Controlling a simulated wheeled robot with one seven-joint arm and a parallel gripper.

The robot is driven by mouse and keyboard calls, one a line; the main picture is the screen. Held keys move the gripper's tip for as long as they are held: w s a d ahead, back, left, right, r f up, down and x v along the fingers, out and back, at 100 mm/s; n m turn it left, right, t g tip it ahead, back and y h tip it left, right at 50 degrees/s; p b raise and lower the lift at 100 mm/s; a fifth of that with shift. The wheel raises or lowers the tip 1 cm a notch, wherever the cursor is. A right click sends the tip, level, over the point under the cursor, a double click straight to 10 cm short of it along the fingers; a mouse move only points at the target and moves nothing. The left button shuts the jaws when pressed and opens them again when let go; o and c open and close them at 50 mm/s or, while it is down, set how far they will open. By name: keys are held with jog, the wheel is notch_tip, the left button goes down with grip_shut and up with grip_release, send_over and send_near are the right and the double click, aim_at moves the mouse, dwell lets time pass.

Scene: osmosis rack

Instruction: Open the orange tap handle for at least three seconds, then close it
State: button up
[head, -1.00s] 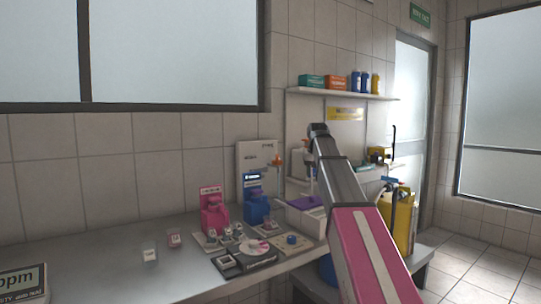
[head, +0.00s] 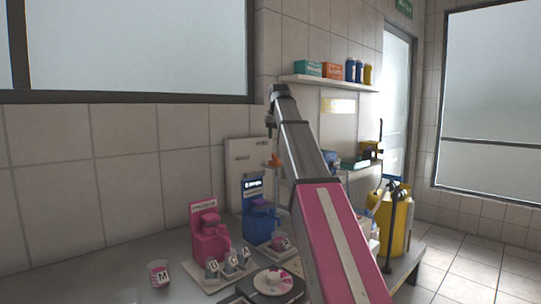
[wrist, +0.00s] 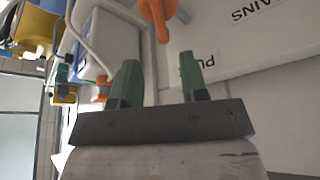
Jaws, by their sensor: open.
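The orange tap handle (head: 275,161) shows in the head view on the front of a white wall panel (head: 240,160), just left of my arm. In the wrist view the orange handle (wrist: 158,14) hangs at the top, beyond my fingertips. My gripper (wrist: 158,78) has two green fingers spread apart with nothing between them. The handle is ahead of the gap and apart from both fingers.
A blue device (head: 258,212) and a pink device (head: 209,235) stand on the bench left of my arm. A yellow container (head: 396,222) stands at right. A shelf (head: 330,84) with boxes and bottles hangs above. In the wrist view an orange-and-white fitting (wrist: 101,88) lies left of my fingers.

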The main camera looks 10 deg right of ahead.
aim_at(275, 155)
jog(key=x, duration=1)
jog(key=shift+d+f, duration=0.1)
grip_shut()
